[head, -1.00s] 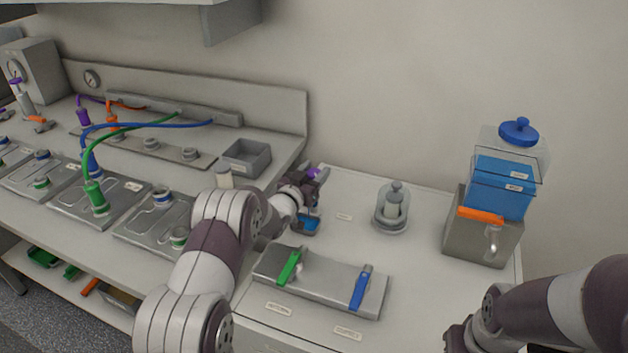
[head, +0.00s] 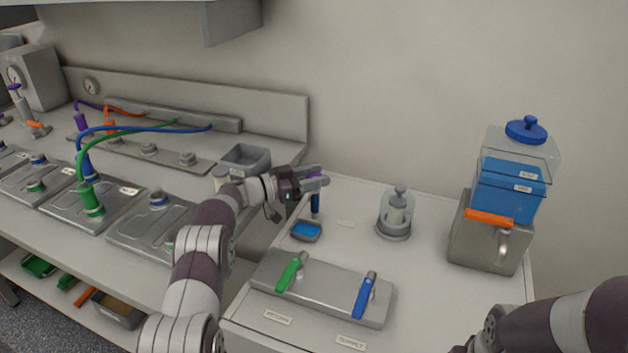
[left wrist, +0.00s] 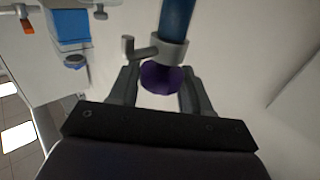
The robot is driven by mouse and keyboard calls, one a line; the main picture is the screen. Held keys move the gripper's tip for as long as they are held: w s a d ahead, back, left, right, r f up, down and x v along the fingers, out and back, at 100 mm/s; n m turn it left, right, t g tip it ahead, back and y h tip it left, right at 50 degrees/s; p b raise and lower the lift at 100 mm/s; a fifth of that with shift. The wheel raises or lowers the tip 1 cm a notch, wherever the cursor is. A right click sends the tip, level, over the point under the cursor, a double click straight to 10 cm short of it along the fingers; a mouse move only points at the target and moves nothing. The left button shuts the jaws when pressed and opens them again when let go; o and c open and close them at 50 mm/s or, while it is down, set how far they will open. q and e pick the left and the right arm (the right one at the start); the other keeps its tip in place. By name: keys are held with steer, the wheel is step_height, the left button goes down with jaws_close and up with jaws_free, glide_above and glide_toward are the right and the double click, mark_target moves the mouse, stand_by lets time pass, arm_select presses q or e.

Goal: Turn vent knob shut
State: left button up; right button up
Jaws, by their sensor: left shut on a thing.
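My left gripper (head: 316,180) is shut on a purple-topped blue tube (head: 315,205), which hangs upright, tip down, above and just behind a small blue dish (head: 306,231). In the left wrist view, the purple bulb (left wrist: 162,78) sits between the fingers, with a grey side peg and the blue tube beyond it. No knob is labelled as the vent. A blue round knob (head: 526,130) tops the clear lid of the blue-filled tank (head: 508,190) at the right, with no gripper near it. My right gripper's fingers are out of frame.
A grey plate (head: 322,300) with a green handle (head: 291,272) and a blue handle (head: 365,295) lies at the front of the counter. A glass jar (head: 396,213) stands right of the dish. Cell trays and hoses fill the left bench. Counter between jar and tank is clear.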

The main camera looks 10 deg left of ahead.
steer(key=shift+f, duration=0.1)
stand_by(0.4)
arm_select(q)
steer(key=o, duration=0.9)
steer(key=shift+d, duration=0.1)
steer(key=shift+o, duration=0.3)
steer(key=shift+w, duration=0.1)
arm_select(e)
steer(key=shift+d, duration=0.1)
arm_select(q)
steer(key=r, duration=0.4)
steer(key=shift+d+r, duration=0.3)
steer(key=shift+d, duration=0.05)
steer(key=s+d+r, duration=0.4)
steer(key=d+r, duration=0.2)
steer(key=d, duration=0.4)
steer(key=shift+d+r, duration=0.2)
